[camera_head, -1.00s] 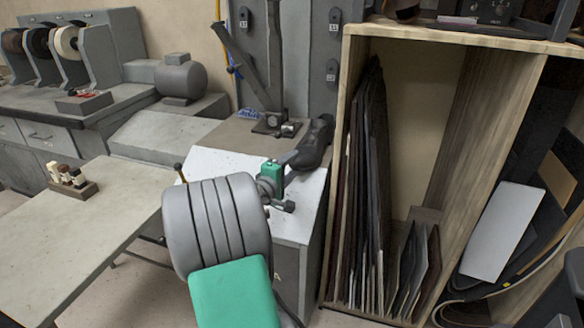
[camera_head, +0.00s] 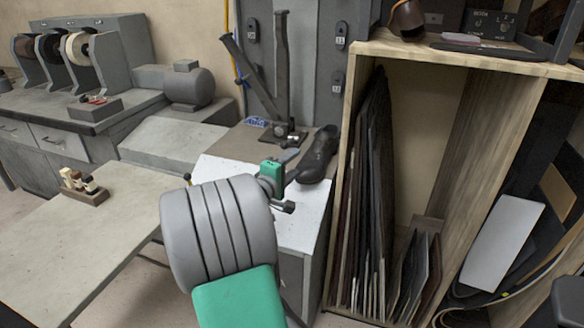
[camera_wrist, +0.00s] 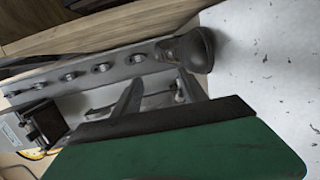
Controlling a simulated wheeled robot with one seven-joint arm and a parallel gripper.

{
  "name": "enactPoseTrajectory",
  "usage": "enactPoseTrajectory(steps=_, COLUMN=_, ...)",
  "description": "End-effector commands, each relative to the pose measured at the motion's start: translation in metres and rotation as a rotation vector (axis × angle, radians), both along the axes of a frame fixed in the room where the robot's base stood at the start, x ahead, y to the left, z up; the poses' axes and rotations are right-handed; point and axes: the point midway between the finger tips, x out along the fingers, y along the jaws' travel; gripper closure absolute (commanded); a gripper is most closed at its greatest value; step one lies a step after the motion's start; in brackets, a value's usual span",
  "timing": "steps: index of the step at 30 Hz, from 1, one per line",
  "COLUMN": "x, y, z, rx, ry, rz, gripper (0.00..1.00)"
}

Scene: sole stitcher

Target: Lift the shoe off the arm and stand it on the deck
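The shoe (camera_head: 319,156) is black and stands on the right edge of the white deck (camera_head: 222,171) in the head view, its toe end towards the viewer. In the wrist view its dark rounded end (camera_wrist: 194,50) shows against the white surface. My gripper (camera_head: 290,157) is just left of the shoe. In the wrist view my gripper's two fingers (camera_wrist: 160,88) are spread with nothing between them, so it is open. The stitcher's dark upright arms (camera_head: 281,70) rise behind the deck, bare of any shoe. My grey and green wrist hides part of the deck.
A wooden rack (camera_head: 350,190) with leather sheets stands close to the right of the deck. A pale table (camera_head: 110,230) with a small block of bottles (camera_head: 82,187) is at the left. A grey motor (camera_head: 188,86) sits on the bench behind.

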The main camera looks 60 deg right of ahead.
Motion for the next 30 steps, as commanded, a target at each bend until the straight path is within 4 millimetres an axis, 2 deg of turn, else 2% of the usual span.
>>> enactPoseTrajectory(steps=2, x=0.0004, y=0.0031, z=0.0097, rx=0.0, ry=0.0, rz=0.001, gripper=0.5)
enactPoseTrajectory(steps=9, x=0.0002, y=0.0037, z=0.0078, rx=0.0, ry=0.0, rz=0.001, gripper=0.5)
enactPoseTrajectory(steps=18, x=0.0003, y=0.0036, z=0.008, rx=0.0, ry=0.0, rz=0.001, gripper=0.25)
enactPoseTrajectory(steps=27, x=0.0001, y=0.0038, z=0.0062, rx=0.004, ry=0.002, rz=0.001, gripper=0.25)
enactPoseTrajectory(steps=30, x=0.0089, y=0.0118, z=0.0146, rx=0.037, ry=-0.041, rz=0.017, gripper=0.25)
